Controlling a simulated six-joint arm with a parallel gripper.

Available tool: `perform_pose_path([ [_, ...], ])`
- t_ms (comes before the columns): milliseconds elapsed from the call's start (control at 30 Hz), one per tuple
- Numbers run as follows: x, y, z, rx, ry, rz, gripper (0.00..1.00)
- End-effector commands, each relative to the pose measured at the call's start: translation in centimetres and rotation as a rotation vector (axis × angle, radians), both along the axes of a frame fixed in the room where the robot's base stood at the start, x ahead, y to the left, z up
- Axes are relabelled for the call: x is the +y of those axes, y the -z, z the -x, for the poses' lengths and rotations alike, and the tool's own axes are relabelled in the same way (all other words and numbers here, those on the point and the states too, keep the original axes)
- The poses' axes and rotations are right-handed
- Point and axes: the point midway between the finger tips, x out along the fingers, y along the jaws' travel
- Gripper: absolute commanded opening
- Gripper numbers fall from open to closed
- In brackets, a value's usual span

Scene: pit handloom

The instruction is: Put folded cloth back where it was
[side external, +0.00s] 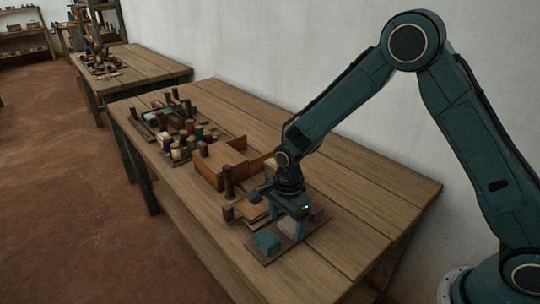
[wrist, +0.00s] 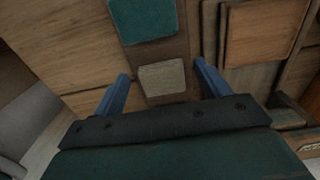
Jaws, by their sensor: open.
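A teal folded cloth (side external: 267,241) lies on a dark brown board (side external: 262,260) near the front edge of the table; it also shows at the top of the wrist view (wrist: 147,18). A beige folded cloth (wrist: 162,78) lies on the same board beside it, with a strip of bare board between them. My gripper (side external: 291,222) is low over the board. In the wrist view my gripper (wrist: 161,70) is open, one blue finger on each side of the beige cloth. I cannot tell whether the fingers touch it.
A brown panel (wrist: 265,32) lies close to the right finger. An open wooden box (side external: 222,165) and an upright dark peg (side external: 228,182) stand near my gripper. Several spools (side external: 186,140) stand farther back. The table's right part (side external: 375,205) is clear.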

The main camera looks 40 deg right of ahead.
Motion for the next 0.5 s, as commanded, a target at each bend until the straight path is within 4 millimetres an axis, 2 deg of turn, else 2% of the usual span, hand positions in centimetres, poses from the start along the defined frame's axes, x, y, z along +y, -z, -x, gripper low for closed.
perform_pose_path([
  [167, 0.0, -2.1, -0.1, -0.005, 0.0, -0.001, 0.75],
  [500, 0.0, -7.6, -0.1, -0.006, 0.0, -0.001, 0.75],
])
